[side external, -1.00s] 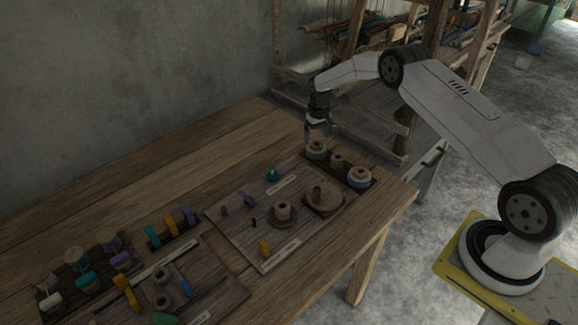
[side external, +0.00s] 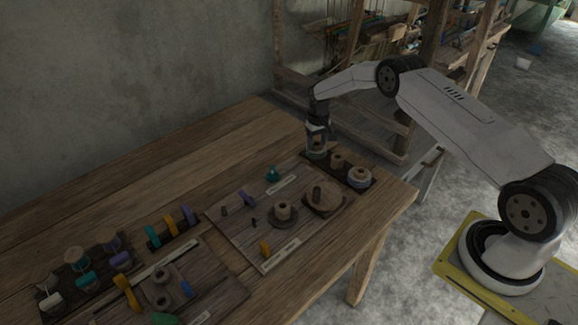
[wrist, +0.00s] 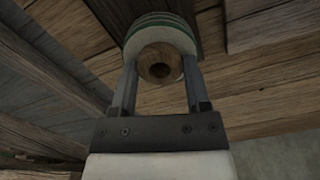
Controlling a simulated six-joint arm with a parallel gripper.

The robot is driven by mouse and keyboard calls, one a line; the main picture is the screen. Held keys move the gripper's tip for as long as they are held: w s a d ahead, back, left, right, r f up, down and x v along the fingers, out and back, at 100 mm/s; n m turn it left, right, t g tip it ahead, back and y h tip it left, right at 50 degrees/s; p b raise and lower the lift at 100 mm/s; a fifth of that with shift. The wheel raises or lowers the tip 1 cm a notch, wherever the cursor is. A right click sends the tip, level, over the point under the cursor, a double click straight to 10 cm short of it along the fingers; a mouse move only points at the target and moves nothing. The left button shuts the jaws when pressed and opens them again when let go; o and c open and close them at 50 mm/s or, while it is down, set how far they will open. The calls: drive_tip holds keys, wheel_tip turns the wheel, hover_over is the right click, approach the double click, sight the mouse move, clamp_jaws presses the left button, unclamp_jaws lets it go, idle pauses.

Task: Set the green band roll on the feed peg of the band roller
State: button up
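The green band roll (side external: 317,154), with a pale wooden core, stands in the dark rack at the table's far right end. In the wrist view the roll (wrist: 160,22) is straight ahead of my gripper (wrist: 160,72), its green-edged rim beyond the fingers. The two fingers flank the wooden core closely, one on each side. I cannot tell whether they press on it. My gripper also shows in the side view (side external: 317,143), pointing down at the roll. The band roller board (side external: 262,247) carries a round wooden plate with an upright peg (side external: 317,192) and a flanged spool (side external: 283,211).
The rack also holds a wooden spool (side external: 337,161) and a pale blue-grey roll (side external: 359,177) beside the green one. Coloured spools and another board fill the near left. The table's back left is bare.

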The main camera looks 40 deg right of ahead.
drive_tip(key=shift+r, duration=2.8)
drive_tip(key=shift+r, duration=0.15)
drive_tip(key=shift+r, duration=0.25)
wheel_tip(320, 180, up, 7)
drive_tip(key=a+n, duration=0.8)
drive_tip(key=a, duration=2.9)
drive_tip(key=shift+s+a+f, duration=0.1)
drive_tip(key=shift+s+f, duration=0.05)
drive_tip(key=shift+f, duration=0.8)
drive_tip(key=shift+s+a+f, duration=0.15)
drive_tip(key=shift+s+f, duration=0.05)
drive_tip(key=shift+f, duration=0.7)
drive_tip(key=shift+s+a+f, duration=0.1)
drive_tip(key=shift+s+f, duration=0.05)
drive_tip(key=shift+f, duration=0.8)
drive_tip(key=shift+f, duration=0.15)
